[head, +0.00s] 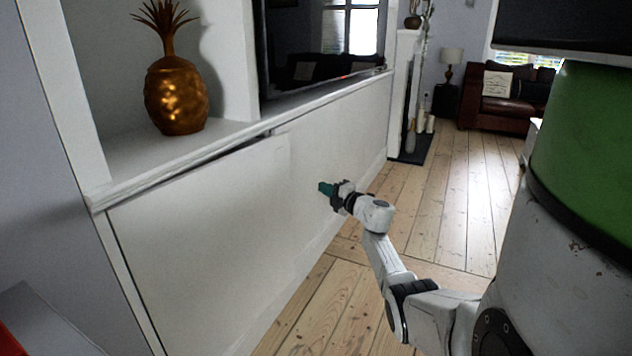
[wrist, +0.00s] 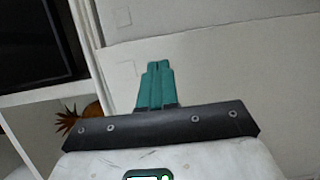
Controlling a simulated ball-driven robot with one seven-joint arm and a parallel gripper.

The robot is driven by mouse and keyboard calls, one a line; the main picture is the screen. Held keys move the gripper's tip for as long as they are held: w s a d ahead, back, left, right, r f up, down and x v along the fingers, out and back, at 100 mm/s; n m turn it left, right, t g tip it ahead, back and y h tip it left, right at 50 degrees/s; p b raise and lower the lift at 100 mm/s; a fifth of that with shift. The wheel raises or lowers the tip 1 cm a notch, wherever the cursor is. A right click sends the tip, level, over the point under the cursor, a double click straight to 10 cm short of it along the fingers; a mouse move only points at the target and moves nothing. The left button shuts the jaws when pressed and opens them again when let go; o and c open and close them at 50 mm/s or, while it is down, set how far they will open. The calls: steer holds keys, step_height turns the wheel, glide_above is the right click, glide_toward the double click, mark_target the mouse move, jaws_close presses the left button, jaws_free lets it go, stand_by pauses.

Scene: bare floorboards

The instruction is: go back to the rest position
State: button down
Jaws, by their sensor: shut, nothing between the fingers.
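My gripper (head: 326,188) is at the end of my outstretched white arm in the head view, in front of the white cabinet front (head: 215,230). Its teal fingers (wrist: 156,86) are together and empty in the wrist view. The head view does not show clearly whether the fingertips touch the panel.
A golden pineapple ornament (head: 177,97) stands on the white shelf (head: 130,165) at the left; it also shows in the wrist view (wrist: 92,112). A dark television (head: 320,45) sits above the cabinet. Bare floorboards (head: 455,185) run clear towards a brown sofa (head: 505,105).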

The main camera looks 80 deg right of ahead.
steer(key=shift+s+a, duration=0.1)
steer(key=shift+s, duration=0.15)
